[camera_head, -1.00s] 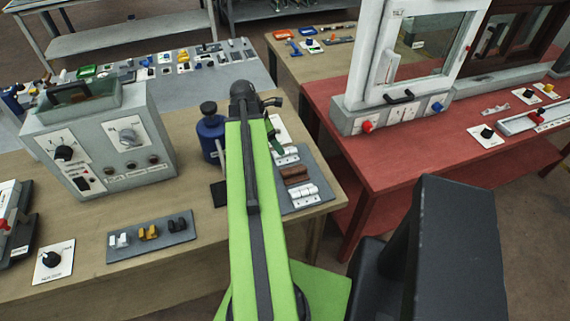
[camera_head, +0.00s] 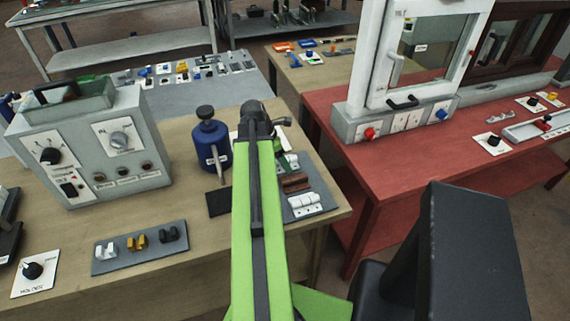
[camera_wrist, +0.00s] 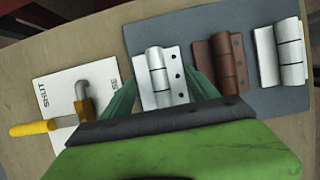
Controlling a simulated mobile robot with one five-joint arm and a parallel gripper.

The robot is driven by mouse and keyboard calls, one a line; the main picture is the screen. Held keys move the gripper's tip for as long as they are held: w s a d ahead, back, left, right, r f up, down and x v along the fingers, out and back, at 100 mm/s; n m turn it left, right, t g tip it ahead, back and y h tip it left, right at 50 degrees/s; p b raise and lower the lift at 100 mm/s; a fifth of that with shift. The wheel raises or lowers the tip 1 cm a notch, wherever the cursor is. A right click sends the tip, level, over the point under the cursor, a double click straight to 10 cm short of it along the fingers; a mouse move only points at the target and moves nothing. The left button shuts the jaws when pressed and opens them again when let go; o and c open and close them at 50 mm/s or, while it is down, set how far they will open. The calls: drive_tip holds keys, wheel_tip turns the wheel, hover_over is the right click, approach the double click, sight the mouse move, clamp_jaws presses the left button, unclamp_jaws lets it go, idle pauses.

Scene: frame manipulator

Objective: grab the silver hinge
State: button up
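The silver hinge (camera_wrist: 159,76) lies on a grey mat (camera_wrist: 207,30) in the wrist view, at the left end of a row of hinges. It is pale metallic grey, with dark holes on its right leaf. My gripper (camera_wrist: 160,94) is open, with one teal finger on the left of the silver hinge and one on the right. Its lower end is hidden behind my gripper's body. I cannot tell whether the fingers touch it. In the head view my arm mostly hides the silver hinge and my gripper.
A brown hinge (camera_wrist: 221,64) lies close to the right finger, with a white hinge (camera_wrist: 281,55) beyond it. A white plate with a yellow-handled lever (camera_wrist: 37,127) is on the left. A blue bottle (camera_head: 211,145) and a grey control box (camera_head: 95,150) stand on the same table.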

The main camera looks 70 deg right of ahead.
sight(289, 157)
drive_tip(key=c, duration=0.8)
drive_tip(key=shift+r+p, duration=0.5)
wheel_tip(289, 157, up, 4)
drive_tip(key=p, duration=0.4)
drive_tip(key=s+r+p, duration=0.5)
drive_tip(key=s, duration=0.6)
drive_tip(key=shift+s+r+p, duration=0.35)
drive_tip(key=shift+s, duration=0.05)
